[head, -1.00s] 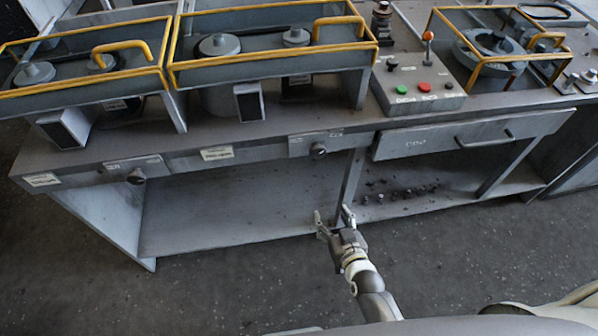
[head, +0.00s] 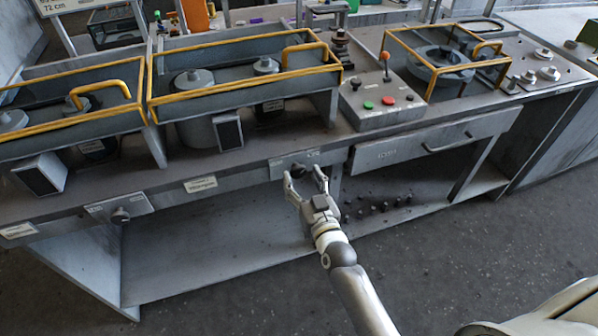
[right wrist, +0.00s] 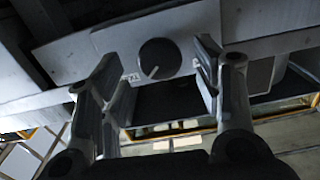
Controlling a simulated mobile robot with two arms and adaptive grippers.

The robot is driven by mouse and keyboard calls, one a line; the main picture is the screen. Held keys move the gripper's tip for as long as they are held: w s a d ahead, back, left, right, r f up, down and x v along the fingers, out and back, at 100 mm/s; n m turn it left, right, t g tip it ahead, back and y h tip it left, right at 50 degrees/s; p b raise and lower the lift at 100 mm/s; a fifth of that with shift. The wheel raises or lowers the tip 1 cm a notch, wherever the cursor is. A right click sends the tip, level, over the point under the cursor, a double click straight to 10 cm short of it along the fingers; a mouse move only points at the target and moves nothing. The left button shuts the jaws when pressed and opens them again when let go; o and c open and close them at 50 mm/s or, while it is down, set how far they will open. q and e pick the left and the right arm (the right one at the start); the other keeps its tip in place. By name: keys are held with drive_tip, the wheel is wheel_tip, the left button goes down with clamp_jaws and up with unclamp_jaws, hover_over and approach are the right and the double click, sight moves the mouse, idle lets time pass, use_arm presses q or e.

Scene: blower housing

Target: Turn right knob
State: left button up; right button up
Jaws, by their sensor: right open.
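The right knob (head: 298,170) is a dark round knob on a light plate on the bench's front edge. In the right wrist view the knob (right wrist: 160,58) shows a pale pointer line slanting to its lower left. My right gripper (head: 306,178) is open in front of it. In the right wrist view my right gripper's fingers (right wrist: 160,85) stand apart to either side of the knob, with no contact visible. The left knob (head: 120,216) is on another plate farther left. My left gripper is not in view.
A drawer (head: 432,140) with a handle is right of the knob plate. A control box (head: 380,100) with green and red buttons stands on the bench above. Yellow-railed housings (head: 245,75) stand at the back. Small dark parts lie on the lower shelf (head: 225,240).

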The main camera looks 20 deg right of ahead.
drive_tip(key=shift+w, duration=1.45)
drive_tip(key=c, duration=1)
drive_tip(key=shift+m, duration=0.4)
drive_tip(key=m+p, duration=0.1)
drive_tip(key=m, duration=1)
drive_tip(key=shift+d+f, duration=0.1)
